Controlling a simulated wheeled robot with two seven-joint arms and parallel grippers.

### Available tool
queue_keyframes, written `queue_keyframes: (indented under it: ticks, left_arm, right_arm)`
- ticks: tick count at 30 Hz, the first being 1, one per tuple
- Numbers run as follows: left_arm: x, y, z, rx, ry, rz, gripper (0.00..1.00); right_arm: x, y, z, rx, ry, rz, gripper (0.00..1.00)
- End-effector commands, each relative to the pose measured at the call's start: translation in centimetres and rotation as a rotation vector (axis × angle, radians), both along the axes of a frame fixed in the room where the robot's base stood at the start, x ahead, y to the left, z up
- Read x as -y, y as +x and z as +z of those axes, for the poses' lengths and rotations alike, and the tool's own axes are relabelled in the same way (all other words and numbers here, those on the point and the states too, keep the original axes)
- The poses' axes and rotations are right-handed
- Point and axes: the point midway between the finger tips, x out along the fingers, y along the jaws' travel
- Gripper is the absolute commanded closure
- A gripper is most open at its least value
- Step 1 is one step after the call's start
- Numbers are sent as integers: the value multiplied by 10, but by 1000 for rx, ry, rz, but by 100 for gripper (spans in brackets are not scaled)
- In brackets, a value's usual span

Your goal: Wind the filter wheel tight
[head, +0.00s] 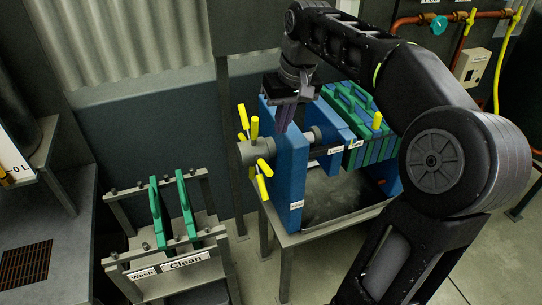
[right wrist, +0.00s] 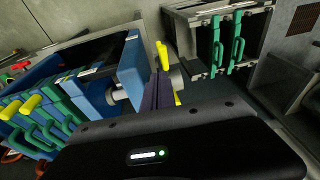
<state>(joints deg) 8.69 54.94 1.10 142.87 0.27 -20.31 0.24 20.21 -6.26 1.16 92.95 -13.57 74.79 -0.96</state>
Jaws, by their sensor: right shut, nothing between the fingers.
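The filter wheel (head: 257,150) is a grey hub with several yellow handles, on the left side of the blue end plate (head: 291,165) of the filter press. In the right wrist view some yellow handles (right wrist: 162,55) show behind my fingers; the hub is mostly hidden. My right gripper (head: 285,118) is shut and empty. It hangs at the upper part of the blue end plate, to the right of the wheel in the head view. Its dark purple fingers also show in the right wrist view (right wrist: 157,92). I cannot tell if they touch anything. My left gripper is not in view.
Green and blue filter plates (head: 352,105) fill the right side of the press. A grey rack (head: 155,255) with two green-handled plates and signs "Wash" and "Clean" stands at lower left. A grey bench (head: 60,225) is at far left. Pipes (head: 440,18) run at upper right.

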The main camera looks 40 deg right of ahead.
Motion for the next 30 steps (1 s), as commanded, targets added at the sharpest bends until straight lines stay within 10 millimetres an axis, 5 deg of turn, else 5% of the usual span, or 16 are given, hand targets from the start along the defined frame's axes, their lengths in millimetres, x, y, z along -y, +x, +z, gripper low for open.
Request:
queue_keyframes:
  ticks: [14, 30]
  left_arm:
    - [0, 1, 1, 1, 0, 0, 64]
    - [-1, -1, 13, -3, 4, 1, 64]
  right_arm:
    - [0, 3, -7, 1, -1, 5, 100]
    - [-2, 23, -97, -2, 1, 4, 100]
